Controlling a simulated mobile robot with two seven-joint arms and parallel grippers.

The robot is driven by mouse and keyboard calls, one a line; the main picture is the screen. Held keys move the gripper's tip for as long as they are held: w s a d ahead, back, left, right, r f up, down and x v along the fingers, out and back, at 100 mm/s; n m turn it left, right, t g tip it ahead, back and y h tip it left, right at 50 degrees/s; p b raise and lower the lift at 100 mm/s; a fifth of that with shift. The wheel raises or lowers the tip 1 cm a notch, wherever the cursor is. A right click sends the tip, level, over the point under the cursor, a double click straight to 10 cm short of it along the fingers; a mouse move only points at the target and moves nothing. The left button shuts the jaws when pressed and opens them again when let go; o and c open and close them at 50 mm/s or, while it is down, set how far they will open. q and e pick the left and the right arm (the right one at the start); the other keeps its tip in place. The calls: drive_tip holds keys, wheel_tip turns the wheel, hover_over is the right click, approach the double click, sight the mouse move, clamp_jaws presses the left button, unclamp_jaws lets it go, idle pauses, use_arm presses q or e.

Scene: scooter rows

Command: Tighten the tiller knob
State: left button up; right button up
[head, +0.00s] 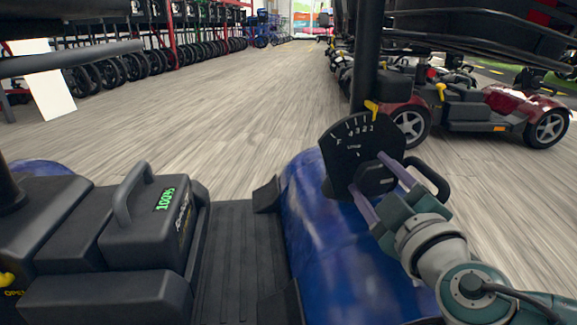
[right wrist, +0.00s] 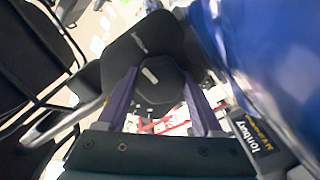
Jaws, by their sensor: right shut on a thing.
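The tiller knob (head: 376,180) is a dark, many-sided knob in front of a black dial plate (head: 345,150) with white marks and numbers. My right gripper (head: 367,172) has its two purple fingers on either side of the knob and is shut on it. In the right wrist view the knob (right wrist: 158,88), with a pale bar mark on its face, sits between the fingers (right wrist: 160,92). The black tiller post (head: 368,65) rises behind the plate. My left gripper is in neither view.
The scooter's blue body (head: 310,215) lies just left of my right gripper. A battery pack (head: 150,225) reading 100% stands at the left. A black loop handle (head: 430,178) is close to my right fingers. A red scooter (head: 505,105) stands behind; the wooden floor (head: 215,100) between is clear.

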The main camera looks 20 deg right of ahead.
drive_tip(key=o, duration=1.4)
drive_tip(key=shift+c, duration=0.2)
drive_tip(key=shift+s+a, duration=0.1)
drive_tip(key=shift+s, duration=0.15)
drive_tip(key=p+v, duration=0.3)
drive_tip(key=v, duration=0.6)
drive_tip(key=shift+s, duration=0.2)
drive_tip(key=shift+r, duration=0.1)
